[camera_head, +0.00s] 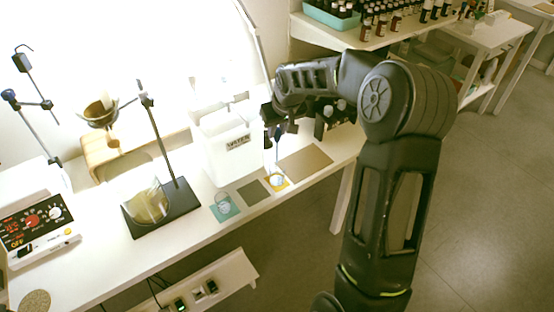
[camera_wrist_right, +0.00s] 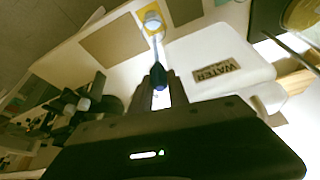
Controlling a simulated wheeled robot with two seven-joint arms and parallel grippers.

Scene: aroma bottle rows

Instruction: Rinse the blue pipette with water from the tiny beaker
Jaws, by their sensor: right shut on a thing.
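My right gripper (camera_head: 279,130) is shut on the blue pipette (camera_head: 277,136), near its bulb. The pipette hangs about upright, tip down. In the right wrist view its dark blue bulb (camera_wrist_right: 158,76) sits at the fingertips (camera_wrist_right: 160,92), and its pale stem runs toward a small clear beaker (camera_wrist_right: 152,23) on a yellow mat (camera_wrist_right: 147,11). In the head view this beaker (camera_head: 276,180) is right below the pipette; I cannot tell whether the tip is inside it. Another small glass vessel (camera_head: 223,201) stands on a teal mat (camera_head: 232,212). My left gripper is out of view.
A white container labelled WATER (camera_head: 225,150) stands close left of my right gripper. A grey mat (camera_head: 253,193) and a brown mat (camera_head: 306,162) are bare. Brown bottles (camera_head: 381,26) fill a back shelf.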

